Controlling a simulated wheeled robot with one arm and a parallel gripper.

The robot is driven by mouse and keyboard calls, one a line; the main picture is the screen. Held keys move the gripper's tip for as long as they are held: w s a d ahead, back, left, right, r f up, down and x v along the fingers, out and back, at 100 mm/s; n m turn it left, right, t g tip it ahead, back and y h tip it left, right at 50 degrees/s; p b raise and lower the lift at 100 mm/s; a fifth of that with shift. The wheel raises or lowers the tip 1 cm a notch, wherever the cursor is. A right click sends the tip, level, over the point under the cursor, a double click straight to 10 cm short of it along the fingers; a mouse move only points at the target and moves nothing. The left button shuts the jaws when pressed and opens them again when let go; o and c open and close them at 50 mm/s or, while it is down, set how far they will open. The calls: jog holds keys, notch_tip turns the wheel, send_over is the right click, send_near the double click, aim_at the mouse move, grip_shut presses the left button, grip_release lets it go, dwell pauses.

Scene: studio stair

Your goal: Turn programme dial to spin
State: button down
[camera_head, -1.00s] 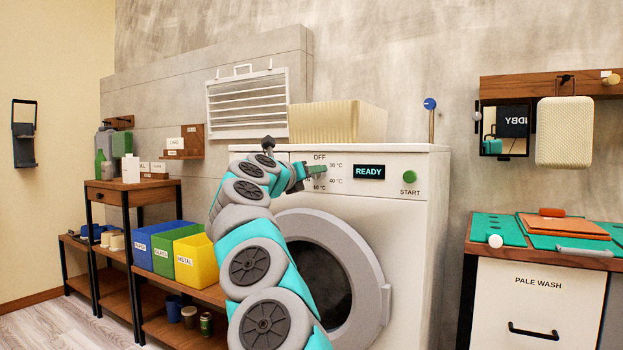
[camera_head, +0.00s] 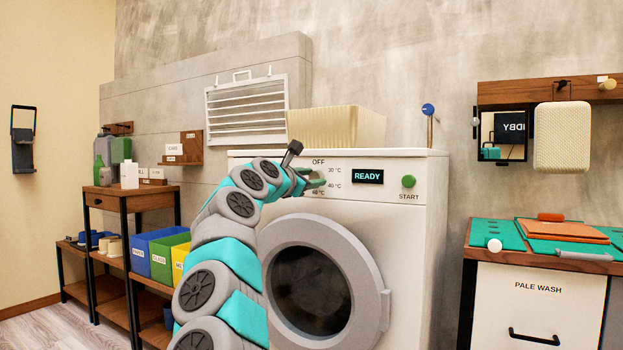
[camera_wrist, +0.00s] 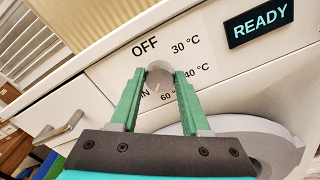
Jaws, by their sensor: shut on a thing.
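The programme dial (camera_wrist: 158,80) is a round grey knob on the white washing machine's (camera_head: 411,240) front panel, with a pale pointer line on its face. The labels OFF, 30 °C, 40 °C and 60 °C stand around it, and a label ending in "IN" is partly hidden by the left finger. In the wrist view my gripper (camera_wrist: 158,88) has one green finger on each side of the dial and is shut on it. In the head view my gripper (camera_head: 316,180) is at the panel and hides the dial. The display (camera_head: 368,177) reads READY.
A green START button (camera_head: 408,181) is right of the display. The round door (camera_head: 375,275) is below the panel. A ribbed cream box (camera_head: 340,124) stands on the machine. Blue and green bins (camera_head: 139,256) are on the left shelf.

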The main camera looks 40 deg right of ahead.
jog(key=shift+f+m, duration=0.1)
jog(key=shift+m, duration=1.5)
jog(key=shift+c, duration=1.9)
grip_release()
jog(key=b+v, duration=0.2)
jog(key=v, duration=0.5)
jog(key=shift+s+a+b, duration=0.2)
jog(key=shift+a+b, duration=0.1)
jog(key=shift+b, duration=0.1)
